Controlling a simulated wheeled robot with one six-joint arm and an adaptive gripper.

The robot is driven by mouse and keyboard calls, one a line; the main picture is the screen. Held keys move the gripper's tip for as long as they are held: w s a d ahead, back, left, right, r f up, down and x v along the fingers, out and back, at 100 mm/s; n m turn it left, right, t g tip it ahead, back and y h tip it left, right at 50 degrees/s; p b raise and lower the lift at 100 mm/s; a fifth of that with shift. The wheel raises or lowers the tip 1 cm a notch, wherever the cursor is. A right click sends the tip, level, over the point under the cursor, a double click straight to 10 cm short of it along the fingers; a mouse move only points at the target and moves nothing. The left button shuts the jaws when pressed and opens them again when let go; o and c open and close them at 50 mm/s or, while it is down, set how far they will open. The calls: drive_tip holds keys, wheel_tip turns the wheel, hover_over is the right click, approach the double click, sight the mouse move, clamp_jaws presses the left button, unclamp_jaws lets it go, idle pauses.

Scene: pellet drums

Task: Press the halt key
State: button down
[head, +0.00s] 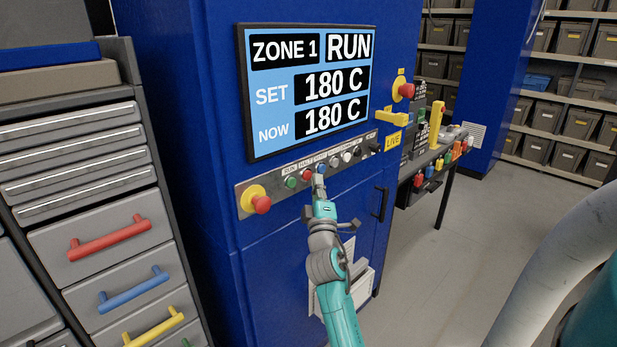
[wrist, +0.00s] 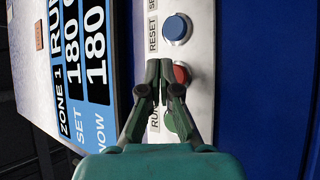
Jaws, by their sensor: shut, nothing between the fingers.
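The halt key is the red button (head: 306,173) on the grey strip of the blue cabinet, between the green run key (head: 290,182) and the blue reset key (head: 321,168). My gripper (head: 318,181) is shut and empty, close in front of the strip. In the wrist view my fingertips (wrist: 164,70) lie over the left side of the red key (wrist: 182,73) and hide part of it and its label. The blue key (wrist: 176,27) is clear of the fingers; the green key (wrist: 170,122) is partly covered. I cannot tell whether the fingertips touch the red key. The screen (head: 308,88) reads RUN.
A red emergency knob (head: 262,204) on a yellow base sits left of the keys. White and black controls (head: 347,157) continue to the right. A yellow handle (head: 384,118) and another red knob (head: 406,90) stick out further right. A drawer cabinet (head: 90,190) stands at left.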

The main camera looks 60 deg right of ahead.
drive_tip(key=shift+w+d, duration=0.1)
drive_tip(key=shift+w, duration=0.25)
drive_tip(key=shift+w, duration=0.4)
idle(0.7)
drive_tip(key=shift+s, duration=0.8)
drive_tip(key=shift+s, duration=0.1)
drive_tip(key=s, duration=0.2)
drive_tip(key=s+a, duration=0.1)
drive_tip(key=s, duration=0.1)
drive_tip(key=shift+s+a, duration=0.2)
drive_tip(key=shift+s, duration=0.15)
drive_tip(key=shift+a+f, duration=0.1)
idle(0.8)
